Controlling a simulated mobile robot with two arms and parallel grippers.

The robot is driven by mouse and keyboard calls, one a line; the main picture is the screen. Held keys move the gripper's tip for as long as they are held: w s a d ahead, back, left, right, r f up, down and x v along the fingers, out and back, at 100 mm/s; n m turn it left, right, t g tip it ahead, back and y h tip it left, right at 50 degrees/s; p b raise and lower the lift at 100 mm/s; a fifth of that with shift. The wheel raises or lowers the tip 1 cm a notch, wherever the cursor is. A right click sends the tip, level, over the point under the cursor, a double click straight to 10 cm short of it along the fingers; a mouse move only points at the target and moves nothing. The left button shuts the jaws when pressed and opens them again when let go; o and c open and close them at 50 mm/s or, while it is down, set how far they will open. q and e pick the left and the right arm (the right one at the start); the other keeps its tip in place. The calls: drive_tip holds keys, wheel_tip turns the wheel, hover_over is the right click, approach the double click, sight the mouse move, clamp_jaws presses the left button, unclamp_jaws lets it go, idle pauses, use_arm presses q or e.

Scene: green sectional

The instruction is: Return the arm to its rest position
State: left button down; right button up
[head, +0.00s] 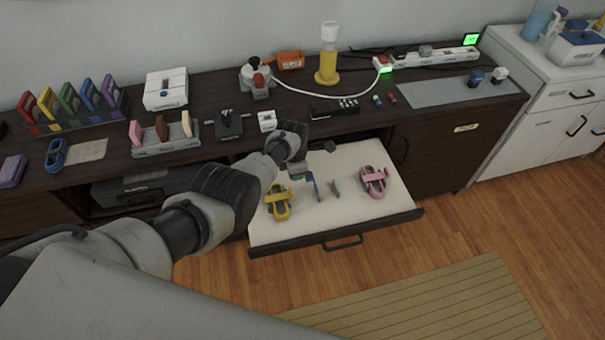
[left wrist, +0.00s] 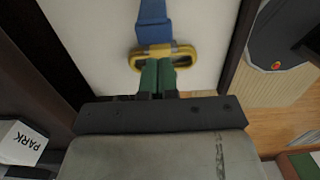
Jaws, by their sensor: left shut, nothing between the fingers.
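My left arm reaches in from the left in the head view. Its gripper (head: 299,172) is over the open drawer (head: 375,222). In the left wrist view the green fingers (left wrist: 157,76) are together and empty. They appear in front of a yellow buckle-like piece (left wrist: 155,56) with a blue part (left wrist: 153,22) beyond it; I cannot tell whether they touch. In the head view a yellow clip-like item (head: 279,203) and a pink one (head: 375,181) lie in the drawer. My right gripper is out of view.
The dark counter (head: 215,103) behind the drawer holds a rack of coloured pieces (head: 75,120), a yellow-based cylinder (head: 328,65) and a white PARK block (left wrist: 20,142). A white cabinet (head: 535,95) stands at right. Open floor (head: 480,225) with a striped mat (head: 430,310) lies in front.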

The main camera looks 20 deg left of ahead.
use_arm(q)
drive_tip(key=shift+w+d+r+p, duration=0.7)
drive_tip(key=shift+d+r+p, duration=0.4)
drive_tip(key=shift+r, duration=3.05)
drive_tip(key=s+a+f+m+t, duration=0.1)
drive_tip(key=s+a+f+m, duration=0.1)
drive_tip(key=s+m, duration=0.5)
drive_tip(key=s+a+f+m+t, duration=0.1)
drive_tip(key=s+a+f+m, duration=0.25)
drive_tip(key=s, duration=0.45)
drive_tip(key=s+r+m+t, duration=0.1)
drive_tip(key=s+r+m, duration=0.65)
drive_tip(key=s, duration=0.35)
drive_tip(key=s+r+m, duration=0.6)
drive_tip(key=s+m, duration=0.2)
drive_tip(key=s, duration=0.4)
wheel_tip(320, 180, down, 25)
drive_tip(key=g, duration=0.1)
drive_tip(key=s+a+f+g, duration=0.1)
drive_tip(key=s+a+f, duration=0.1)
drive_tip(key=s+f, duration=1.5)
drive_tip(key=shift+a+f+y, duration=0.2)
drive_tip(key=shift+a+y, duration=0.1)
drive_tip(key=shift+a, duration=0.1)
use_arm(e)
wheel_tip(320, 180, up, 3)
